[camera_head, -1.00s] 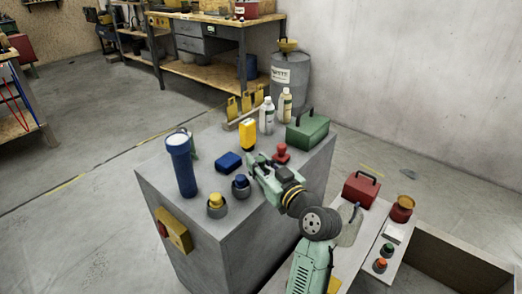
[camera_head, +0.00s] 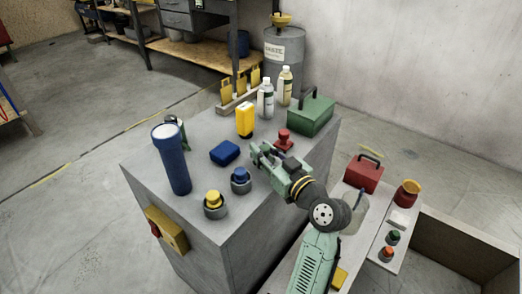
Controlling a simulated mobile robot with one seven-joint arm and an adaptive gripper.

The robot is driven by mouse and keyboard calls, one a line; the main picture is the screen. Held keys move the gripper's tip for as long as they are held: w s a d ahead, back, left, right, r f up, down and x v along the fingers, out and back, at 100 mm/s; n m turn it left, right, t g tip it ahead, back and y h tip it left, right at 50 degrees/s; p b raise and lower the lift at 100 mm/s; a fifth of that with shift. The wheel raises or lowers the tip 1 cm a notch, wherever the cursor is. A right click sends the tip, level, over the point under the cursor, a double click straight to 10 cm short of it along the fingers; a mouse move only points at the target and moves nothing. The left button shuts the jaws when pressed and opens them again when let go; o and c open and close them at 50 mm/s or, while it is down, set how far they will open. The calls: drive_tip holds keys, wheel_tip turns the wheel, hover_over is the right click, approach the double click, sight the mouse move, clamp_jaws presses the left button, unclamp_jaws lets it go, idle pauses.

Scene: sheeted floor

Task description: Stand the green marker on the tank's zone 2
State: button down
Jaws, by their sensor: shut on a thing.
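My gripper (camera_head: 259,154) is above the top of the grey block (camera_head: 205,145), behind and right of a blue-topped knob in a grey holder (camera_head: 240,180). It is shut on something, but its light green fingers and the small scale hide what. A small green-topped piece with a dark base (camera_head: 393,237) stands on the low bench at the right; I cannot tell whether it is the green marker. A darker green thing (camera_head: 184,139) is half hidden behind the blue flashlight-like cylinder (camera_head: 174,165). No zone number or label is readable.
On the block stand a yellow-topped knob (camera_head: 214,201), a blue box (camera_head: 225,153), a yellow bottle (camera_head: 244,119), a red knob (camera_head: 284,138), a green toolbox (camera_head: 311,116) and two bottles (camera_head: 266,99). A red toolbox (camera_head: 362,174) is on the low bench.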

drive_tip(key=shift+s+r, duration=0.1)
drive_tip(key=shift+f+b, duration=0.25)
drive_tip(key=shift+b, duration=0.05)
drive_tip(key=c, duration=1.3)
unclamp_jaws()
drive_tip(key=shift+c, duration=0.2)
drive_tip(key=shift+r+p, duration=0.15)
drive_tip(key=shift+p, duration=0.35)
